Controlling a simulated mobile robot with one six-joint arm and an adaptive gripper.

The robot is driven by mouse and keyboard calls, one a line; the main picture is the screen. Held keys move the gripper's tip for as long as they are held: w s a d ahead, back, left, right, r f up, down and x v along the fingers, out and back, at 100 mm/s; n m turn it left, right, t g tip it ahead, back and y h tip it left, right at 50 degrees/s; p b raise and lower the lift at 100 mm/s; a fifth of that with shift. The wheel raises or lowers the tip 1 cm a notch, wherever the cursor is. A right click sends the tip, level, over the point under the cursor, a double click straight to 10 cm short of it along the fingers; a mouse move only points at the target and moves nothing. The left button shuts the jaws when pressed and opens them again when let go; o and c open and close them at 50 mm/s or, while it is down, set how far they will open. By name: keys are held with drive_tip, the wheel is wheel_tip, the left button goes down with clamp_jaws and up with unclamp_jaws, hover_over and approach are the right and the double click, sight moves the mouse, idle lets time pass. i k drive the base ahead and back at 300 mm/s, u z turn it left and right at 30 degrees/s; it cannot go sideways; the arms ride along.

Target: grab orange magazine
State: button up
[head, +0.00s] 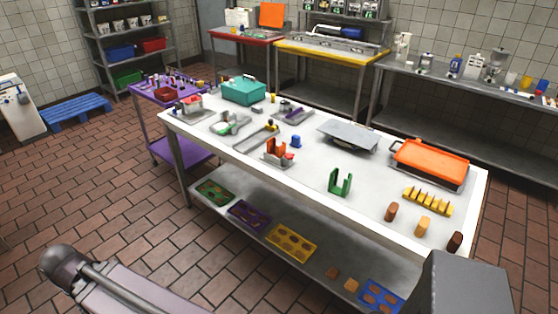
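An orange upright piece (275,146), which looks like the orange magazine, stands on a small grey stand left of the middle of the white table (230,155). A small red part sits at its right side. A green U-shaped holder (340,183) stands apart from it, nearer the front edge. A large orange tray (432,158) lies at the table's right end. Part of my arm shows at the lower left, well short of the table, but my gripper's fingers are not in view.
Brown and tan cylinders (423,225) and a yellow rack (428,202) stand at the right front. A silver sloped plate (348,135) and small blue block (296,141) are nearby. The lower shelf (316,272) holds coloured trays. Brick floor (110,190) is clear at left.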

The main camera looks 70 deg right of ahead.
sight(277, 151)
drive_tip(key=u, duration=0.15)
drive_tip(key=k, duration=0.95)
drive_tip(key=z, duration=1.8)
drive_tip(key=i, duration=1)
drive_tip(key=z, duration=0.05)
